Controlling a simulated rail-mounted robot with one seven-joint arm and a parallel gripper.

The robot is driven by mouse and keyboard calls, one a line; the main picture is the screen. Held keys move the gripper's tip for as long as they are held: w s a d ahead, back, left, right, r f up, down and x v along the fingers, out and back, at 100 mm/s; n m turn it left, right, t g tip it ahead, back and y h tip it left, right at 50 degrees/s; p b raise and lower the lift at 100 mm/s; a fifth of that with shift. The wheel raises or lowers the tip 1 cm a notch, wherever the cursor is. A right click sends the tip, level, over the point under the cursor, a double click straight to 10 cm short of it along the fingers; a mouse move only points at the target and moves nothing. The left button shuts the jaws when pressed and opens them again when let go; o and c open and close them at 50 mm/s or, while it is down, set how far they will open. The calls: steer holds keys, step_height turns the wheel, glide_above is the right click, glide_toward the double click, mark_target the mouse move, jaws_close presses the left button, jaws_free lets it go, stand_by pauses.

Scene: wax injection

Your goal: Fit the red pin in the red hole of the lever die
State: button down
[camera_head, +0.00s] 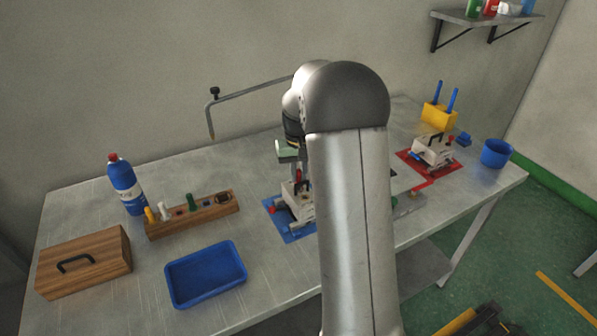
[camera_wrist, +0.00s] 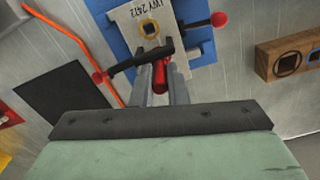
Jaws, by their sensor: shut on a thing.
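My gripper (camera_wrist: 161,90) is shut on the red pin (camera_wrist: 160,76), which shows between the fingers in the wrist view. In the head view the red pin (camera_head: 298,176) is a small red piece below my gripper, above the lever die. The lever die (camera_head: 300,208) is a light grey block on a blue mat (camera_head: 287,231). In the wrist view the lever die (camera_wrist: 176,13) has a label, a brass-ringed square hole and levers with red knobs. A black handle crosses it by my fingertips. The red hole is not visible, and I cannot tell whether the pin touches the die.
A wooden pin rack (camera_head: 208,213) with several pins stands left of the die, behind a blue tray (camera_head: 206,274). A wooden box (camera_head: 84,262) and a bottle (camera_head: 126,186) are further left. A second die (camera_head: 433,151) on a red mat and a blue cup (camera_head: 496,153) are at right.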

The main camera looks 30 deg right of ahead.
mark_target(298, 170)
steer(key=shift+f+b, duration=0.55)
steer(key=shift+f, duration=0.35)
steer(key=c, duration=1.3)
jaws_free()
steer(key=shift+c, duration=0.2)
step_height(298, 170, up, 18)
steer(key=shift+f+b, duration=0.25)
steer(key=shift+b, duration=0.15)
